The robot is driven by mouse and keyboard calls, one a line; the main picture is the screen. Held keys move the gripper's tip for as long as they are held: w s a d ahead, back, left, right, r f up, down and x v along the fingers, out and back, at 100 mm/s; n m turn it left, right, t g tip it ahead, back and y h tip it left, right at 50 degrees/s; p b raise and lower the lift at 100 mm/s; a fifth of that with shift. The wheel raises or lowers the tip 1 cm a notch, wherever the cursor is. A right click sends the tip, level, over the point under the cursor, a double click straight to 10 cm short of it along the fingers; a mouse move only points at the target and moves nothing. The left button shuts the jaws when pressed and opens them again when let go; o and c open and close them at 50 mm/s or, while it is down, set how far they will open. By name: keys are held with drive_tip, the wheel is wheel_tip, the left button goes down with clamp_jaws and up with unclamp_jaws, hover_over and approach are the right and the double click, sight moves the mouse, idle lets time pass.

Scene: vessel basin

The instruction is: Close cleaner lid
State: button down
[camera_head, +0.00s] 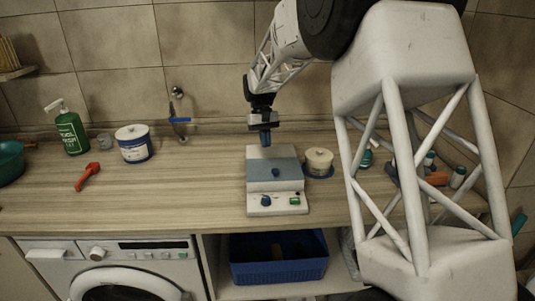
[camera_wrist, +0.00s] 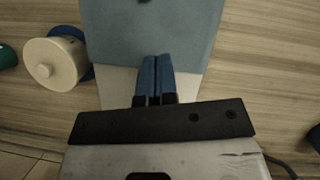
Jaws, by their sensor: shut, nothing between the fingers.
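The cleaner (camera_head: 257,203) is a white box on the wooden counter, with knobs and a green switch on its sloping front. Its lid (camera_head: 289,173) is a blue-grey panel with a small dark knob; in the head view it appears to lie over the top, but I cannot tell if it is fully down. The lid also fills the upper middle of the wrist view (camera_wrist: 120,35). My gripper (camera_head: 266,145) points down at the cleaner's far edge, its blue fingers shut and empty. In the wrist view the fingertips (camera_wrist: 157,58) overlap the lid's edge; contact is unclear.
A cream lidded jar (camera_head: 319,161) stands close right of the cleaner. To the left are a white-blue tub (camera_head: 134,147), a red tool (camera_head: 88,176) and a green bottle (camera_head: 71,132). A blue-handled tap (camera_head: 180,120) is on the wall behind.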

drive_tip(key=shift+v, duration=2.5)
drive_tip(key=shift+s, duration=0.1)
drive_tip(key=s+d+r+m+t, duration=0.1)
drive_tip(key=s+d+r, duration=0.2)
drive_tip(key=s, duration=0.5)
drive_tip(key=s+d+r+t, duration=0.1)
drive_tip(key=s+d+r, duration=0.15)
drive_tip(key=s, duration=0.55)
drive_tip(key=s+d+r+m+t, duration=0.1)
drive_tip(key=s+d+r, duration=0.15)
drive_tip(key=s, duration=0.45)
drive_tip(key=s+d+f+t, duration=0.2)
drive_tip(key=s+f, duration=0.1)
drive_tip(key=s, duration=1)
drive_tip(key=s+d+f+m+t+y, duration=0.1)
drive_tip(key=s+d+f, duration=0.2)
drive_tip(key=s, duration=1.1)
drive_tip(key=shift+s+d+f+t, duration=0.25)
drive_tip(key=shift+s+f+t, duration=0.15)
drive_tip(key=shift+f, duration=0.15)
drive_tip(key=shift+w, duration=0.1)
